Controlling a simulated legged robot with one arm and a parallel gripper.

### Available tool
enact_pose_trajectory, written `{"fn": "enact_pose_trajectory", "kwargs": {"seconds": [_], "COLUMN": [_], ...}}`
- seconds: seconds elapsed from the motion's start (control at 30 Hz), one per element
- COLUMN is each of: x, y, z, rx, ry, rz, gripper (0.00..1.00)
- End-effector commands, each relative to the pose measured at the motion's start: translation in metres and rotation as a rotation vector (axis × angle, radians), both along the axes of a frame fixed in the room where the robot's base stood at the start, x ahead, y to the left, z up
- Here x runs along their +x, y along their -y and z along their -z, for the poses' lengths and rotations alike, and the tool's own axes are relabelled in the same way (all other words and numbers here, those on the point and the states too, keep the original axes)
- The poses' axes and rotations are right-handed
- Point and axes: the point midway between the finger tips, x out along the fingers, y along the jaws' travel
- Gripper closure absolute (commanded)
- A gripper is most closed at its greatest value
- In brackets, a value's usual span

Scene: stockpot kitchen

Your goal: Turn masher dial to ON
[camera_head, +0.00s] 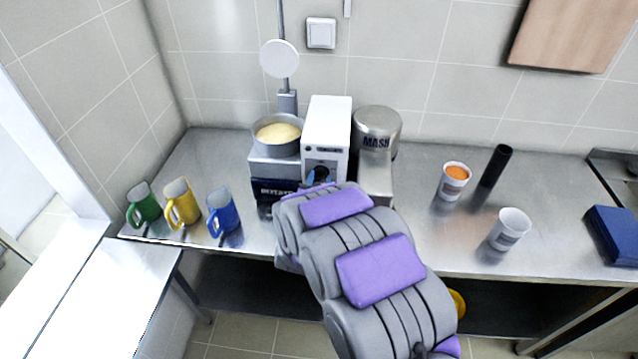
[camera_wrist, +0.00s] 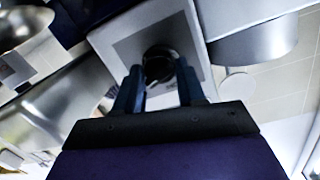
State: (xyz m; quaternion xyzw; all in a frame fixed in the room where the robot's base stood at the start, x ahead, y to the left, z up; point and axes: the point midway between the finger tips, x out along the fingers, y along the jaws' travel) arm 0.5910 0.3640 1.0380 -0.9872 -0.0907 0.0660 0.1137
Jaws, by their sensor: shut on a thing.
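The masher's white control box (camera_head: 327,125) stands on the counter near the wall, beside a silver cylinder marked MASH (camera_head: 377,128). In the wrist view the box's face (camera_wrist: 120,45) is close, with a round black dial (camera_wrist: 160,58) on it. My gripper (camera_wrist: 160,74) has its two dark blue fingers on either side of the dial, shut on it. The dial's pointer and any ON or OFF marks cannot be read. In the head view my arm covers the lower front of the box and most of the gripper.
A pot of yellow food (camera_head: 277,134) stands left of the box. Green (camera_head: 143,205), yellow (camera_head: 182,203) and blue (camera_head: 223,211) mugs stand at the left front edge. An orange-filled cup (camera_head: 454,181), a white cup (camera_head: 509,229) and a black cylinder (camera_head: 495,166) stand at right.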

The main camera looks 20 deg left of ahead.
Motion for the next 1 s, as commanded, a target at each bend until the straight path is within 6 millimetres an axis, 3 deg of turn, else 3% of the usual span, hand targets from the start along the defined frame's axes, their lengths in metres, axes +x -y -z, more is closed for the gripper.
{"fn": "enact_pose_trajectory", "kwargs": {"seconds": [0.5, 0.53, 0.77, 1.0], "x": [-0.0005, -0.0005, -0.0009, -0.0014], "y": [-0.0003, -0.0002, 0.0006, 0.0028], "z": [0.0014, 0.0013, -0.0005, -0.002], "rx": [0.014, 0.014, 0.016, 0.018], "ry": [-0.006, -0.006, -0.004, -0.002], "rz": [-0.001, -0.001, 0.0, -0.001], "gripper": [0.91, 0.58, 0.36, 0.36]}}
